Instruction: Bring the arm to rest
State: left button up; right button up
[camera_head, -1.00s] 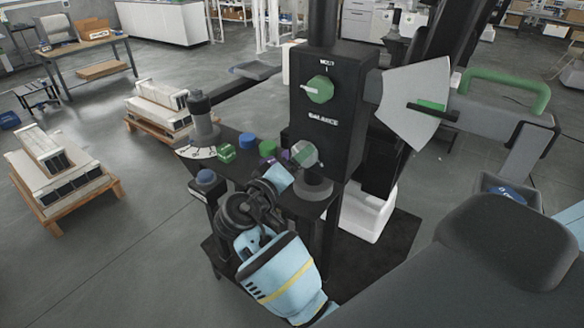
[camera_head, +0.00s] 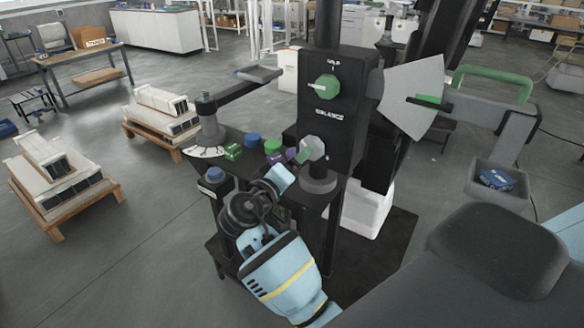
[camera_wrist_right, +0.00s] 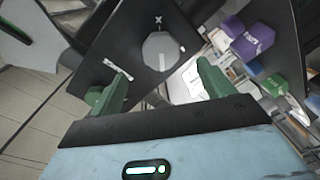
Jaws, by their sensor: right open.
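A black column box (camera_head: 338,100) carries a green knob (camera_head: 327,87) with a pale lever pointing left, and a grey faceted knob (camera_head: 312,148) lower down. A grey arm with a green handle (camera_head: 495,78) extends right, past a pale fan-shaped plate (camera_head: 412,98) with a green mark. My right gripper (camera_head: 298,160) is beside the grey knob. In the right wrist view, its green fingers (camera_wrist_right: 163,82) are open, and the grey knob (camera_wrist_right: 162,52) lies beyond the gap between them. No grip on it shows. My left gripper is not in view.
Green, blue and purple blocks (camera_head: 252,140) sit on the black shelf by a grey post (camera_head: 208,118). A grey bin (camera_head: 478,185) holding a blue item hangs below the handle arm. Loaded pallets (camera_head: 75,200) stand on the floor at left.

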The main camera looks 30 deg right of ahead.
jog(key=shift+d, duration=0.15)
jog(key=s+a+f+n+t+y, duration=0.1)
jog(key=s+a+f+n+y, duration=0.15)
jog(key=f, duration=0.55)
jog(key=s+a+f+n+t+y, duration=0.1)
jog(key=s+f+y, duration=0.25)
jog(key=f, duration=0.45)
jog(key=s+a+f+n+t+y, duration=0.15)
jog(key=f+y, duration=0.25)
jog(key=f, duration=0.4)
jog(key=s+a+f+y, duration=0.2)
jog(key=s+f, duration=0.1)
jog(key=s, duration=0.4)
jog(key=s+a+f+m+g+y, duration=0.1)
jog(key=s+a+f+y, duration=0.2)
jog(key=s, duration=0.4)
jog(key=s+a+f+y, duration=0.2)
jog(key=s+f, duration=0.2)
jog(key=s, duration=0.3)
jog(key=shift+s+a+f+m, duration=0.15)
jog(key=shift+s+m, duration=0.05)
jog(key=shift+m, duration=0.1)
jog(key=shift+g, duration=0.25)
